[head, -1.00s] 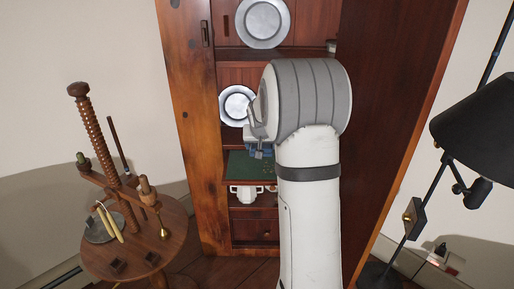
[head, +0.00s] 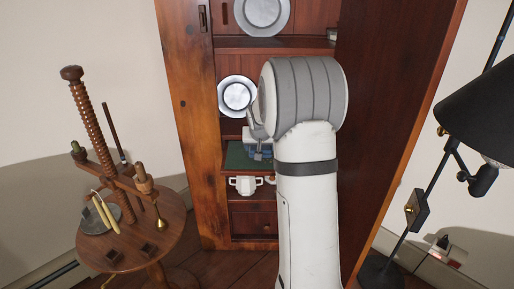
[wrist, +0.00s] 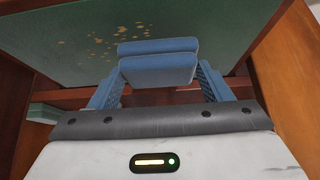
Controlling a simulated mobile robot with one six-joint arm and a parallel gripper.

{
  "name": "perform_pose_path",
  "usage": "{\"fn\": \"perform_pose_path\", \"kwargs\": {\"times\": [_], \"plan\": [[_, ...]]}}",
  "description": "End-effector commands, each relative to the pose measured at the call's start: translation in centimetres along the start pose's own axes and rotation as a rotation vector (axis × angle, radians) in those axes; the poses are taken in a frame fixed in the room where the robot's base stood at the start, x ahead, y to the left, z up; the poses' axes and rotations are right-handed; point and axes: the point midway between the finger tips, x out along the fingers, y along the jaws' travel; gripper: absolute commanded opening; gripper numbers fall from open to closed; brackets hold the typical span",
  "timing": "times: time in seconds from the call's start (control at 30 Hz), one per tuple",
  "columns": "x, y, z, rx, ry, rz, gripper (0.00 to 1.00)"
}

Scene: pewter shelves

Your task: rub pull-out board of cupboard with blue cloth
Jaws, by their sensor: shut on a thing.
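The blue cloth (wrist: 158,62) is a folded pad held between the blue fingers of my gripper (wrist: 160,82), which is shut on it. The pull-out board (wrist: 60,32) has a green surface and fills the upper part of the wrist view. Tan flecks (wrist: 118,38) are scattered on it, left of and beyond the cloth. The cloth is over the board's near part; I cannot tell if it touches. In the head view the green board (head: 236,158) juts from the cupboard (head: 185,110), and my arm hides its right part and most of the gripper.
Pewter plates (head: 237,96) stand on the shelf above the board, and a white pot (head: 245,185) is below it. The cupboard's open door (head: 385,120) stands close on my arm's right. A round wooden table (head: 180,235) is at left, a black lamp (head: 485,115) at right.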

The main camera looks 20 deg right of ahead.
Motion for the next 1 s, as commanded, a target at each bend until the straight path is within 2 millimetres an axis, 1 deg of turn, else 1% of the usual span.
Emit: {"fn": "perform_pose_path", "kwargs": {"times": [1.0], "plan": [[1.5,-0.1,1.0,-0.001,0.0,-0.001,0.54]]}}
